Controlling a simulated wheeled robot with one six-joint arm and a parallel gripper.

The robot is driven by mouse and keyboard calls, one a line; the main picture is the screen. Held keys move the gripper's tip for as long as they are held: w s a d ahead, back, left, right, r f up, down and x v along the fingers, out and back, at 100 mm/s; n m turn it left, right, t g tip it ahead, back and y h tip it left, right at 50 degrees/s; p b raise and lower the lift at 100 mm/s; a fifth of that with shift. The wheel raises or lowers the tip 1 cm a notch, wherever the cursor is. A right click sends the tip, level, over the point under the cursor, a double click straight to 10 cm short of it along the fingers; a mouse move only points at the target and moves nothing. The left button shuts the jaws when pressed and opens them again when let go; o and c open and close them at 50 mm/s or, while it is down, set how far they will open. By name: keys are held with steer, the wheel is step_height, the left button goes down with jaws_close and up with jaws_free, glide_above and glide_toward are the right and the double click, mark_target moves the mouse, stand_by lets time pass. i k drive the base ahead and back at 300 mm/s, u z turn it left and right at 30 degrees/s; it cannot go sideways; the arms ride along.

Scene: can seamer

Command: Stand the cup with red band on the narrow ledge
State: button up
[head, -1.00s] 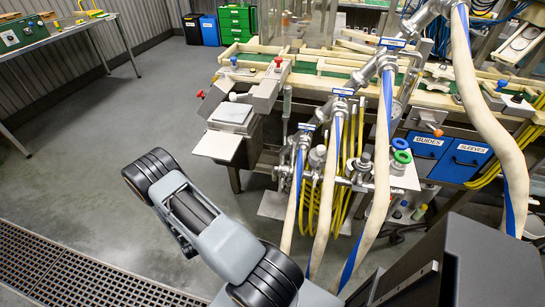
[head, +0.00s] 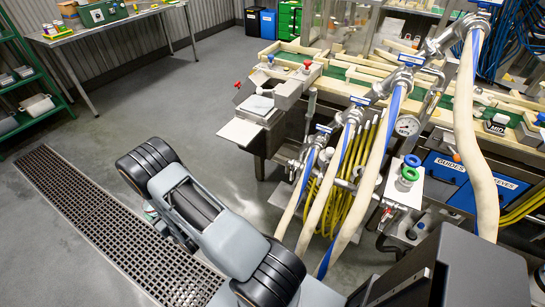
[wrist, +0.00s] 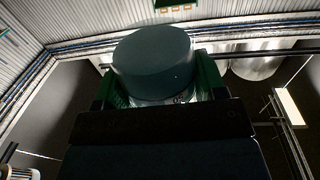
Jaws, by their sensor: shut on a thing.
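In the wrist view a dark grey-green, round, cup-like thing (wrist: 153,62) sits between the two green fingers of my gripper (wrist: 157,85). My gripper is shut on it. One smooth round end faces the camera, and no red band shows on the part in view. I cannot tell which surface is the narrow ledge.
The seaming line with its conveyor (head: 345,75) and pale hoses (head: 375,180) fills the right. A small metal plate (head: 241,134) juts from its left end. A bench (head: 110,30) and green shelf (head: 28,75) stand at left. Floor between (head: 150,110) is clear.

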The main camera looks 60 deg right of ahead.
mark_target(404, 196)
steer(key=u, duration=0.45)
steer(key=k, duration=1.15)
steer(key=u, duration=0.1)
